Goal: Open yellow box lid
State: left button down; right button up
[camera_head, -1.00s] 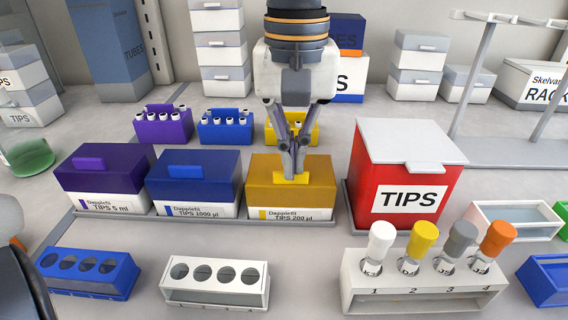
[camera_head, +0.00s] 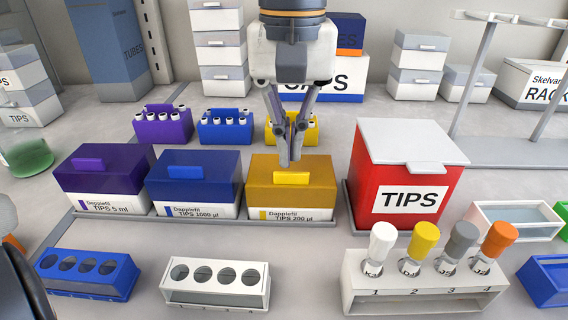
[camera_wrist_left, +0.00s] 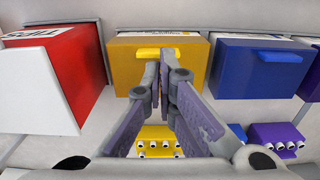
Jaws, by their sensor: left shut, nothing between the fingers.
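The yellow box (camera_head: 291,190) stands in the tray with its yellow lid (camera_head: 318,172) closed. The lid has a bright yellow handle tab (camera_head: 292,177) on its upper front edge. My left gripper (camera_head: 290,162) is shut and empty, just above and behind the tab, apart from it in the head view. In the left wrist view the yellow box (camera_wrist_left: 160,70) is ahead, with the shut fingertips (camera_wrist_left: 166,56) in front of the tab (camera_wrist_left: 150,53). My right gripper is not in view; a dark part shows at the lower left.
A blue box (camera_head: 195,182) stands close on the left and a red TIPS bin (camera_head: 405,170) on the right. A yellow tube rack (camera_head: 312,130) is behind. White (camera_head: 215,295) and blue (camera_head: 115,288) racks and a holder with capped tubes (camera_head: 425,300) stand in front.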

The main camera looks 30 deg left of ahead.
aim_at(291, 165)
pick_arm(q)
jog(key=shift+w+a+r, duration=0.15)
jog(key=shift+w+r, duration=0.25)
jog(key=shift+w, duration=0.05)
jog(key=shift+w+a+r, duration=0.3)
jog(key=shift+w, duration=0.2)
jog(key=shift+w+a+r, duration=0.25)
jog(key=shift+w+a, duration=0.1)
jog(key=shift+w, duration=0.15)
dwell(0.4)
jog(key=s+d+r, duration=0.3)
jog(key=s+r, duration=0.3)
jog(key=r, duration=0.1)
jog(key=shift+d, duration=0.35)
